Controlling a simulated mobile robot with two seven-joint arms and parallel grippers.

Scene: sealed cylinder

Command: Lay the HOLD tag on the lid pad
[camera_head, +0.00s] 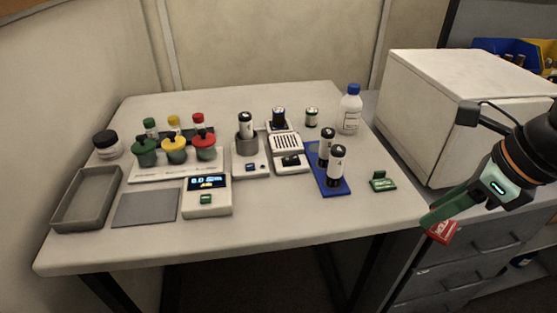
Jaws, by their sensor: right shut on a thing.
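My right gripper (430,217) comes in from the right, with green fingers pointing down and left. It is shut on a red tag (443,232) with pale lettering, which I take to be the HOLD tag. The tag hangs at the fingertips, beside the table's right front edge. A green tag with its stand (382,182) is on the table to the left of the gripper. I cannot tell which surface is the lid pad. Several black-and-white cylinders are on the table, two of them on a blue mat (313,160). My left gripper is not in view.
A white box (445,100) stands behind the right gripper. A scale (207,207), a grey mat (146,207) and an empty grey tray (117,180) are at front left. A blue-capped bottle (350,112) stands at back right. Table room is clear around the green tag.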

